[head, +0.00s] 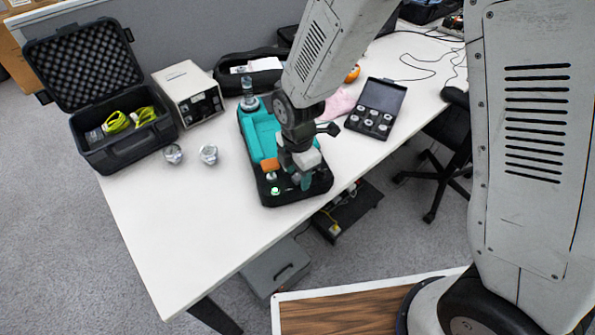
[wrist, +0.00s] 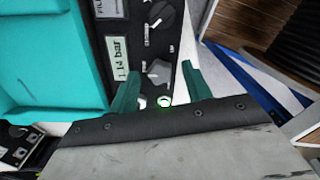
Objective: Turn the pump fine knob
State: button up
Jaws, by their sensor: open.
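The teal pump (head: 259,130) stands on the white table, with its black control panel at the near end. In the wrist view the panel (wrist: 112,28) has a display (wrist: 122,58) reading 1.14 bar, an upper dark knob (wrist: 161,14) and a lower grey knob (wrist: 159,72). The knob labels are too small to read, so I cannot tell which is the fine knob. A green-lit button (wrist: 165,101) is below the lower knob. My gripper (wrist: 161,76) is open, its teal fingers on either side of the lower knob; contact is unclear. In the head view my gripper (head: 303,180) hides part of the panel.
An open black case (head: 125,148) with yellow-green cables, a beige instrument box (head: 187,90) and two metal pieces (head: 208,154) are left of the pump. An open fittings case (head: 372,112) stands to the right. The near-left tabletop (head: 180,220) is clear.

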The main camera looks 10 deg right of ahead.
jog(key=c, duration=1)
jog(key=shift+m, duration=0.3)
jog(key=m, duration=1.3)
jog(key=shift+m, duration=2.5)
